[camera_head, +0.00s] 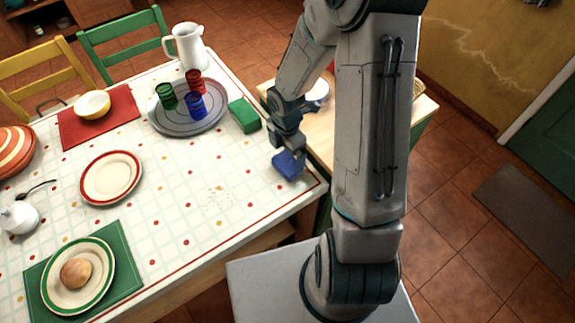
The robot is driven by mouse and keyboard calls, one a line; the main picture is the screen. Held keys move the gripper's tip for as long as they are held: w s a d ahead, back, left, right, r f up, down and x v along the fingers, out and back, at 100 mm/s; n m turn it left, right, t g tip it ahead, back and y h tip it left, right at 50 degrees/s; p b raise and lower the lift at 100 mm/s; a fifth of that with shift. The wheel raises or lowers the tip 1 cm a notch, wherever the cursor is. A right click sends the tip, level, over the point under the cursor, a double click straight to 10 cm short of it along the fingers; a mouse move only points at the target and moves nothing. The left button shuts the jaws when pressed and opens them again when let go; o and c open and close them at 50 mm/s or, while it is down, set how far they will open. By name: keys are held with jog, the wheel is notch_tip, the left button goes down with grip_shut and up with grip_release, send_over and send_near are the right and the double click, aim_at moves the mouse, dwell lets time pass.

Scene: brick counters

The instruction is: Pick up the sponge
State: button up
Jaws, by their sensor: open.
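A blue block (288,167), which looks like a sponge, lies near the right corner of the table with the checked cloth. My gripper (291,150) points down right at the blue block and overlaps its upper right part. The gripper is open; its fingertips are small here, and I cannot tell whether they touch the block. A green block (244,116) of similar size, perhaps also a sponge, lies farther back, left of my gripper and apart from it.
A grey round tray (188,122) with red, green and blue glasses stands left of the green block. A white pitcher (188,46) is behind it. A red-rimmed plate (111,177) lies left. A wooden surface (318,128) adjoins at right.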

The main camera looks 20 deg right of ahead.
aim_at(287, 163)
jog(key=f, duration=0.4)
jog(key=shift+s+f, duration=0.2)
jog(key=shift+d, duration=0.1)
jog(key=c, duration=0.9)
jog(key=shift+r, duration=0.55)
jog(key=r, duration=0.2)
jog(key=d+r, duration=0.1)
jog(key=shift+r, duration=0.4)
jog(key=d+r+p, duration=0.1)
jog(key=d+r, duration=0.5)
jog(key=d, duration=0.4)
jog(key=shift+d, duration=0.3)
